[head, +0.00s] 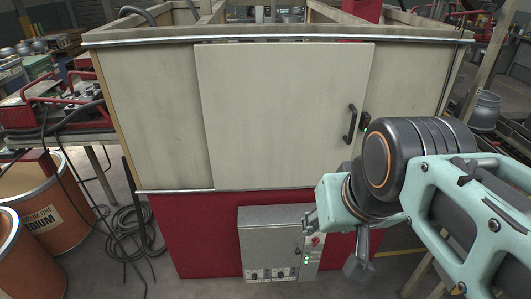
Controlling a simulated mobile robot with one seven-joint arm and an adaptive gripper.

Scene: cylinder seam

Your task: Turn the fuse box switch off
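The grey metal fuse box (262,246) is mounted low on the red lower panel of a large cabinet. A red rotary switch (315,240) shows at its right side, with small green lights below it. Several black-and-white dials line the box's bottom edge. My gripper (358,264) hangs at the end of my arm, in front of and to the right of the red switch in the picture. The arm's wrist covers the box's upper right corner. The fingers are partly hidden by the wrist, so their opening and any contact are unclear.
The pale cabinet door (275,115) above has a black handle (349,124) and is closed. Orange drums (50,215) stand at the left. Black cables (130,235) lie coiled on the floor left of the red panel. A metal pot (484,110) sits at the right.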

